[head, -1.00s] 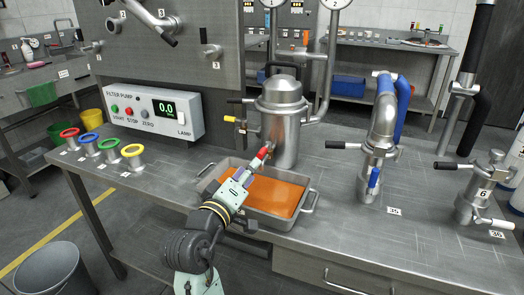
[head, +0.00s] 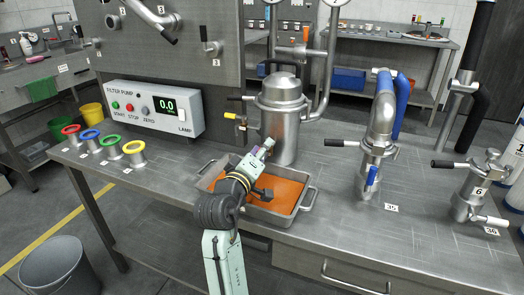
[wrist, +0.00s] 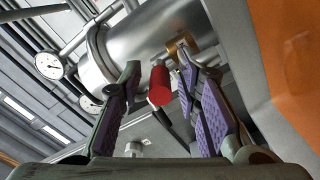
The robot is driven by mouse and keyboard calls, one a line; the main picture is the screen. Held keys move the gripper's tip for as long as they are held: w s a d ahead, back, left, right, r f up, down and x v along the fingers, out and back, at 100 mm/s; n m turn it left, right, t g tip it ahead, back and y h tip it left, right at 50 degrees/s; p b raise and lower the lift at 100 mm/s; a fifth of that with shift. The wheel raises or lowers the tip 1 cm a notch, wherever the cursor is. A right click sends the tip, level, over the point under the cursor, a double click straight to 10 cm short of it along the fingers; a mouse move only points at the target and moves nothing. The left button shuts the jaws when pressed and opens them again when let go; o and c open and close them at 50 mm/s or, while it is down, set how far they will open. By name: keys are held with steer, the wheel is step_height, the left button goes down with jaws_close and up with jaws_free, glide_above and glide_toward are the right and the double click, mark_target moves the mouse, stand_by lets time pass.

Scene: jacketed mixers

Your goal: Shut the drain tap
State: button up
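The steel vessel (head: 282,125) stands upright on the bench behind a tray (head: 313,190) holding orange liquid. The drain tap's red handle (wrist: 160,84) shows in the wrist view, beside a brass fitting (wrist: 181,50) low on the vessel. My gripper (wrist: 158,75) is open, with one finger on each side of the red handle and gaps visible on both sides. In the head view my gripper (head: 264,148) is over the tray's back, close to the vessel's lower front, and it hides the red handle.
A yellow-handled valve (head: 232,116) sits on the vessel's left. The filter pump box (head: 152,108) and several coloured rings are left. Bare bench lies right of the tray.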

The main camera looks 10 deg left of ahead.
jaws_close()
stand_by(0.6)
